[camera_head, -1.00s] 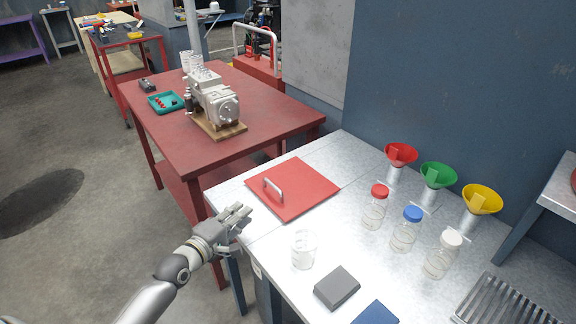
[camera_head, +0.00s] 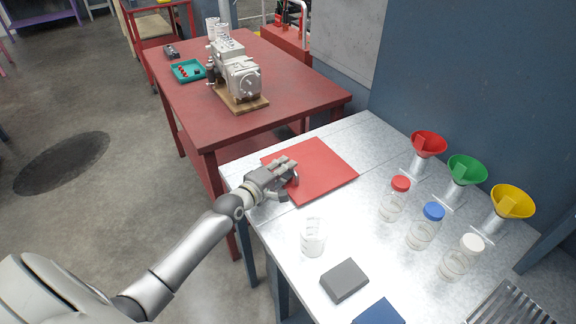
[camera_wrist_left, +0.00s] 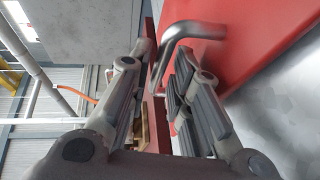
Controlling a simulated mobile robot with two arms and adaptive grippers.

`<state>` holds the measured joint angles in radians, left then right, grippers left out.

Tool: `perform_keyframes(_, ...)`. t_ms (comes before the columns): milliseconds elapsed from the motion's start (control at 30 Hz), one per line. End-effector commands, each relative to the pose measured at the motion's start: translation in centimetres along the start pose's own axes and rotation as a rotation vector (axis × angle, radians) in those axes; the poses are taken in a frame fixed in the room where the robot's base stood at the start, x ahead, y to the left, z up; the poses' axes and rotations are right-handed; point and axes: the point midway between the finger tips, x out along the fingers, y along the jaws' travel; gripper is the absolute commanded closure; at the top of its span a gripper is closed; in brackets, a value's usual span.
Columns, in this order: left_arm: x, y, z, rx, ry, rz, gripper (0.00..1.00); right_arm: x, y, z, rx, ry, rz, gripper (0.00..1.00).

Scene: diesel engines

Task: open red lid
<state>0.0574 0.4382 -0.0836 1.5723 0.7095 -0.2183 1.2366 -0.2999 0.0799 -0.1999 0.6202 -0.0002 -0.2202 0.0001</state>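The red lid (camera_head: 325,170) is a flat square panel lying on the metal table, and it looks closed. Its metal bar handle (camera_wrist_left: 190,30) shows at the top of the left wrist view. In the head view the gripper mostly hides the handle. My left gripper (camera_head: 288,181) is at the lid's left side, over the handle. In the left wrist view its fingers (camera_wrist_left: 163,75) are apart, with part of the handle between their tips. I see no firm contact on both sides. My right gripper is not in view.
A clear beaker (camera_head: 313,238), a grey box (camera_head: 344,281) and a blue item (camera_head: 379,313) stand nearer. Jars with red (camera_head: 394,200), blue (camera_head: 425,228) and white (camera_head: 460,258) caps and coloured funnels (camera_head: 466,170) are at right. A red table (camera_head: 190,110) holds an engine (camera_head: 236,78).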

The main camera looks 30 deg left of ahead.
Motion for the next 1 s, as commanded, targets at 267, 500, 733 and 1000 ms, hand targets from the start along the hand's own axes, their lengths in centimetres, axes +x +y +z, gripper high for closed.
perform_keyframes(267, 1.8, 0.0, 0.0, 0.000, 0.000, 0.000, 0.81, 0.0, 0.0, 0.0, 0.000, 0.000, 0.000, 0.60)
perform_keyframes(500, 1.9, 0.0, 0.0, 0.000, 0.000, 0.000, 0.81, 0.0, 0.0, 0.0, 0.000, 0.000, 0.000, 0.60)
perform_keyframes(733, 1.8, 0.0, 0.0, 0.000, 0.000, 0.000, 1.00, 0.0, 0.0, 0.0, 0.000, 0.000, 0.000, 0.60)
perform_keyframes(1000, 1.8, 0.0, 0.0, 0.000, 0.000, -0.001, 1.00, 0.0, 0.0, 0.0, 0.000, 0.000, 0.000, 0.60)
